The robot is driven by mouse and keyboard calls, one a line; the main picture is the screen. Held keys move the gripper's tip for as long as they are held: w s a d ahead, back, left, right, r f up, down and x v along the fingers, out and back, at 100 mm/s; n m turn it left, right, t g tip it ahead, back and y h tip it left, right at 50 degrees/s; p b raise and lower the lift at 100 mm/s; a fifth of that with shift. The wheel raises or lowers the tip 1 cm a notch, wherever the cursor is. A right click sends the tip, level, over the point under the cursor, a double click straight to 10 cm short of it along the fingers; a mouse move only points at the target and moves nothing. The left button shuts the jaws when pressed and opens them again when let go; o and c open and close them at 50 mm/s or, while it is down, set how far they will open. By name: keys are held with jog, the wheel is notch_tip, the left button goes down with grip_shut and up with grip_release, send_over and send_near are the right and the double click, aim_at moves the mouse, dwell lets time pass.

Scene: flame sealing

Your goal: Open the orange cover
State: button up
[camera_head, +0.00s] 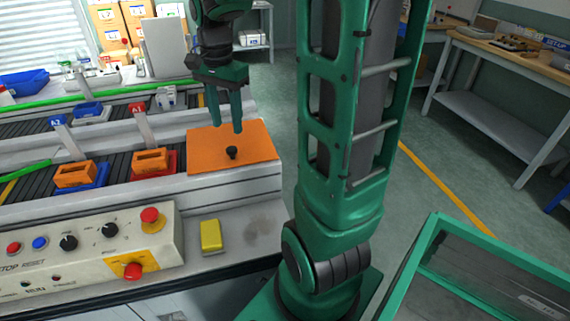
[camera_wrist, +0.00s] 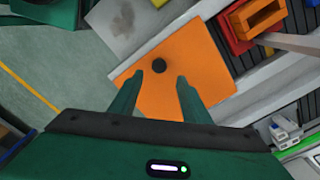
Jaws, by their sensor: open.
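The orange cover (camera_head: 200,155) is a flat plate with a black knob (camera_head: 232,152) on it, lying at the right end of the conveyor machine. It lies closed and flat on the machine top. My gripper (camera_head: 226,130) is open above the cover, fingers pointing down, close to the knob. In the wrist view the cover (camera_wrist: 205,55) fills the middle, and the knob (camera_wrist: 158,66) shows just beyond and between the two fingertips (camera_wrist: 160,76). The fingers do not hold the knob; whether they touch the cover is unclear.
Orange boxes (camera_head: 152,162) on blue and red trays stand on the conveyor left of the cover. A control panel (camera_head: 85,250) with buttons and a yellow block (camera_head: 211,236) are in front. A green-framed bin (camera_head: 425,245) is at lower right. The floor between machine and workbench (camera_head: 510,50) is clear.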

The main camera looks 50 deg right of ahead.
jog(key=s+f+n, duration=0.2)
jog(key=s+n, duration=0.2)
jog(key=s, duration=0.6)
jog(key=s+f+n, duration=0.2)
jog(key=s+n, duration=0.3)
jog(key=s, duration=0.5)
jog(key=shift+s, duration=0.2)
